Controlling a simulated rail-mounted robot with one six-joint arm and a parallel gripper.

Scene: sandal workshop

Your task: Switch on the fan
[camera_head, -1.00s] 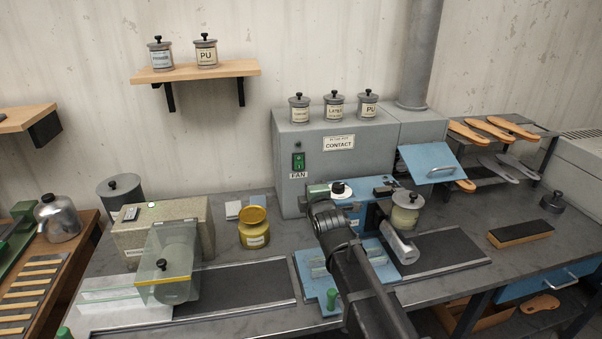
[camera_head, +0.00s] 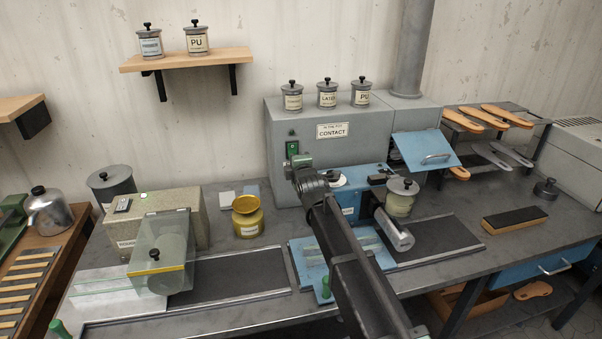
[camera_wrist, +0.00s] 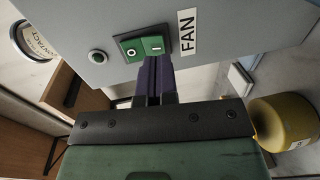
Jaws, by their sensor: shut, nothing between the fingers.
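The fan switch (camera_head: 292,149) is a green rocker on the front of the grey cabinet (camera_head: 360,148). In the wrist view the switch (camera_wrist: 143,46) shows an O half at left and an I half at right, beside the FAN label (camera_wrist: 187,32). My gripper (camera_head: 297,163) is just in front of the cabinet, at the switch's lower edge. In the wrist view its fingers (camera_wrist: 154,64) are together and empty, their tips close to the I half. I cannot tell whether they touch it. My gripper hides the FAN label in the head view.
A small round button or lamp (camera_wrist: 97,57) sits beside the switch. A yellow jar (camera_head: 248,216) stands left of the cabinet. Several labelled pots, including the LATEX pot (camera_head: 327,95), stand on top. A blue machine (camera_head: 352,202) lies below my arm.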

